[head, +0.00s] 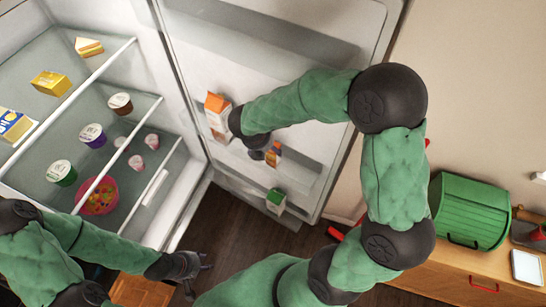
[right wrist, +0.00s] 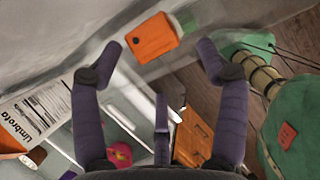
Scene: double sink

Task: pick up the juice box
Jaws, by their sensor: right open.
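A small orange box (head: 273,153), which looks like the juice box, stands in the fridge door shelf; my right gripper (head: 258,148) partly covers it in the head view. In the right wrist view the orange box (right wrist: 152,38) shows beyond and between the spread fingertips of my right gripper (right wrist: 160,55), with a visible gap to each finger. My right gripper is open and empty. My left gripper (head: 196,268) is low in front of the fridge, with its fingers apart and nothing between them.
A tall orange-topped carton (head: 217,112) stands close left of my right gripper on the door. A green carton (head: 276,200) stands lower on the door. Fridge shelves (head: 100,78) hold several tubs and a pink bowl (head: 98,207). A green bread box (head: 468,212) stands right.

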